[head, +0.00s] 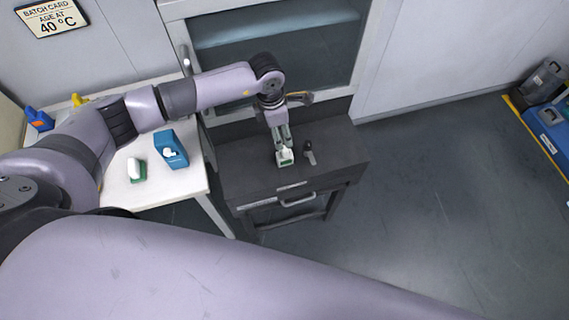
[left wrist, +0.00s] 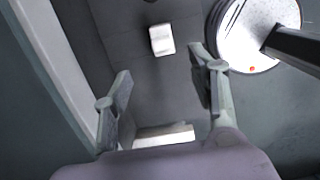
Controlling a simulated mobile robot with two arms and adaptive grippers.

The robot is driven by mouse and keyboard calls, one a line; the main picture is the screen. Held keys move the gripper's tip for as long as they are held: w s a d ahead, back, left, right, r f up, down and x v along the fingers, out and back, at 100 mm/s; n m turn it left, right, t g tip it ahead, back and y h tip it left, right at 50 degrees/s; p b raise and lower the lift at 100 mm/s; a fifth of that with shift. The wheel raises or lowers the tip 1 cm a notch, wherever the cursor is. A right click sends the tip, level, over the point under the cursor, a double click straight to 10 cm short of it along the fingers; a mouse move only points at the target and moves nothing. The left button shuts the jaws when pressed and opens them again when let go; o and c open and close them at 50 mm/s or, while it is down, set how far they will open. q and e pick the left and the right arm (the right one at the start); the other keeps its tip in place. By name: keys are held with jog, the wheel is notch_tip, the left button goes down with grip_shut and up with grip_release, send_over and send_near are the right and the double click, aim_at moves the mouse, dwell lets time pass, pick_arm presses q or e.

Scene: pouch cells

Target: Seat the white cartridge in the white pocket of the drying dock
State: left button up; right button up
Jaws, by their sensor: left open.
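My left gripper (head: 283,146) reaches down over the dark cabinet top. Its fingers are open, and in the left wrist view the gap between them (left wrist: 160,66) looks empty at the tips. A small white piece with a green base (head: 286,157) is at the fingertips in the head view; contact cannot be told. In the left wrist view a white block (left wrist: 161,39) lies just beyond the fingertips. A similar white and green piece (head: 136,170) stands on the white table. I cannot tell which is the cartridge, nor clearly identify the dock. My right gripper is out of view.
A blue holder with a white part (head: 170,150) stands on the white table (head: 185,190), with blue and yellow items behind. A glass-fronted door (head: 280,50) stands behind.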

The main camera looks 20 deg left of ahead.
aim_at(286, 155)
pick_arm(q)
jog(key=f+b, duration=0.1)
jog(key=f, duration=0.1)
jog(key=f+b, duration=0.1)
jog(key=f, duration=0.2)
jog(key=f+b, duration=0.2)
jog(key=shift+w+d+f, duration=0.3)
jog(key=shift+d+f, duration=0.05)
jog(key=shift+d, duration=0.05)
jog(key=shift+d+f+b, duration=0.15)
jog(key=shift+f+b, duration=0.35)
jog(key=shift+f, duration=0.35)
jog(key=f+b, duration=0.2)
jog(key=f, duration=0.2)
jog(key=shift+w+d+f+b, duration=0.15)
jog(key=shift+d+f+b, duration=0.15)
jog(key=shift+b, duration=0.1)
jog(key=shift+r, duration=0.1)
jog(key=shift+c, duration=0.6)
grip_shut()
